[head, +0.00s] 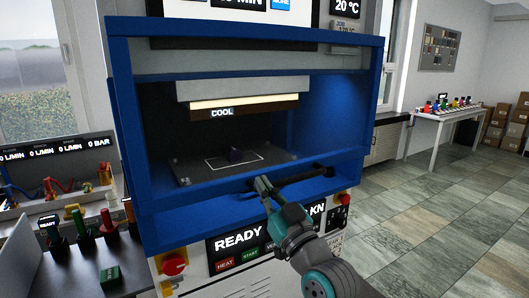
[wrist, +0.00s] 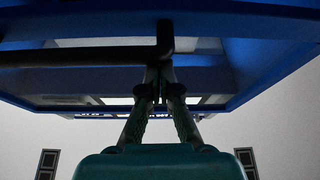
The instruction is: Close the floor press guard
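The guard's black handle (head: 305,178) runs across the lower front at the blue rail. In the wrist view the handle (wrist: 80,57) is a dark bar with a short post at its right end. My gripper (head: 262,185) is at the handle's left end in the head view. In the wrist view my gripper's fingertips (wrist: 160,76) are close together at the post. I cannot tell whether they hold it. The guard's exact position is unclear.
A front panel reading READY (head: 238,240) lies below the guard, with a red stop button (head: 174,265). A dark bench (head: 75,265) with coloured parts stands at the left. A white table (head: 450,113) stands far right. The tiled floor (head: 430,215) at right is clear.

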